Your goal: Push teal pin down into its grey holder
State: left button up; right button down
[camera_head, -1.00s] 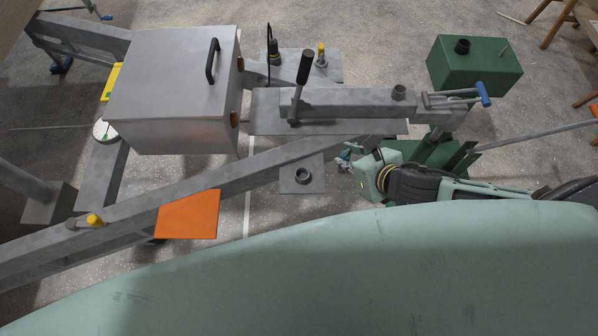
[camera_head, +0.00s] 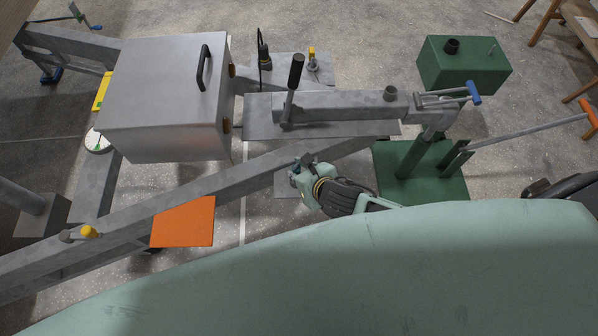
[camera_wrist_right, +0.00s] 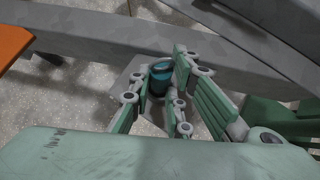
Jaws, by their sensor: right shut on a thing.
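The teal pin (camera_wrist_right: 160,71) shows in the right wrist view, between the fingers of my right gripper (camera_wrist_right: 158,92). The gripper is shut on it. In the head view my right gripper (camera_head: 298,170) is over the grey plate (camera_head: 283,190) of the holder and hides its round socket. The plate also shows in part in the right wrist view (camera_wrist_right: 127,77). The lower end of the pin is hard to make out, so I cannot tell how deep it sits in the holder. My left gripper is not in view.
A grey diagonal trailer beam (camera_head: 190,194) runs just behind the holder. An orange panel (camera_head: 184,222) is to the left. A grey jack arm with a black lever (camera_head: 292,80) stands behind. A green base plate (camera_head: 440,180) is to the right. Open floor lies between panel and holder.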

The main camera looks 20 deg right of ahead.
jog(key=shift+f, duration=0.1)
jog(key=c, duration=1.6)
grip_release()
jog(key=shift+c, duration=0.2)
jog(key=shift+r, duration=0.2)
jog(key=v, duration=1.2)
jog(key=shift+p, duration=0.45)
jog(key=shift+f, duration=0.1)
